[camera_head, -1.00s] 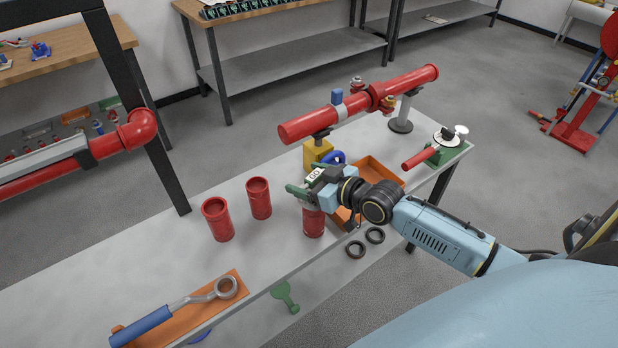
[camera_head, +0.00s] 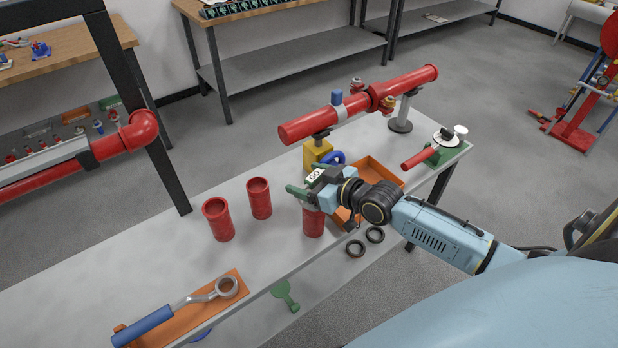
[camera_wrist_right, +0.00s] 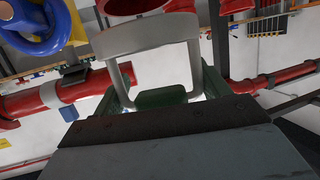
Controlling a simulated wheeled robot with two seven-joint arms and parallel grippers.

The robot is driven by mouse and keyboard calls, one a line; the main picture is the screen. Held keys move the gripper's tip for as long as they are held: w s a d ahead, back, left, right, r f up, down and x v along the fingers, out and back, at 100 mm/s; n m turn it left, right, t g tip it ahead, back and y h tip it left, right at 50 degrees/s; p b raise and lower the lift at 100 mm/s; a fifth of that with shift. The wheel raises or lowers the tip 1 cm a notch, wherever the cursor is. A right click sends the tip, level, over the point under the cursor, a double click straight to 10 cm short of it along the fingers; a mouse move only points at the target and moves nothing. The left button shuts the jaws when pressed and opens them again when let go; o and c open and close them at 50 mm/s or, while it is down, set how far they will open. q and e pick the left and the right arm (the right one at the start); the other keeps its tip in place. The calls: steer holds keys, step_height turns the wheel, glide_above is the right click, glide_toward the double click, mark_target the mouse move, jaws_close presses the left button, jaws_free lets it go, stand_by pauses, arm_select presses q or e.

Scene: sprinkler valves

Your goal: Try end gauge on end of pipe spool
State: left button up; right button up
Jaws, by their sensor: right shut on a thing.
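My right gripper (camera_head: 308,190) is shut on the end gauge (camera_head: 315,175), which has green parts and a white label reading GO. It is over the upper end of a red pipe spool (camera_head: 313,224) standing upright near the bench's front edge. The gripper and gauge hide that spool's top, so I cannot tell whether they touch. In the right wrist view the gauge shows as a grey frame (camera_wrist_right: 147,34) with a green grip (camera_wrist_right: 160,97), and a red rim (camera_wrist_right: 130,6) lies beyond it. Two more red spools, left (camera_head: 219,221) and middle (camera_head: 259,199), stand open-topped. My left gripper is not in view.
A red pipe (camera_head: 355,105) on supports runs along the back of the bench. An orange tray (camera_head: 380,170) lies behind my gripper, and black rings (camera_head: 356,249) are to its front right. A wrench (camera_head: 180,312) lies on an orange holder at the left front.

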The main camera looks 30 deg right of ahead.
steer(key=shift+f+b, duration=1.45)
steer(key=shift+f, duration=0.65)
steer(key=shift+r, duration=0.15)
stand_by(0.3)
step_height(320, 180, up, 7)
steer(key=p, duration=0.7)
stand_by(0.6)
steer(key=shift+a, duration=0.1)
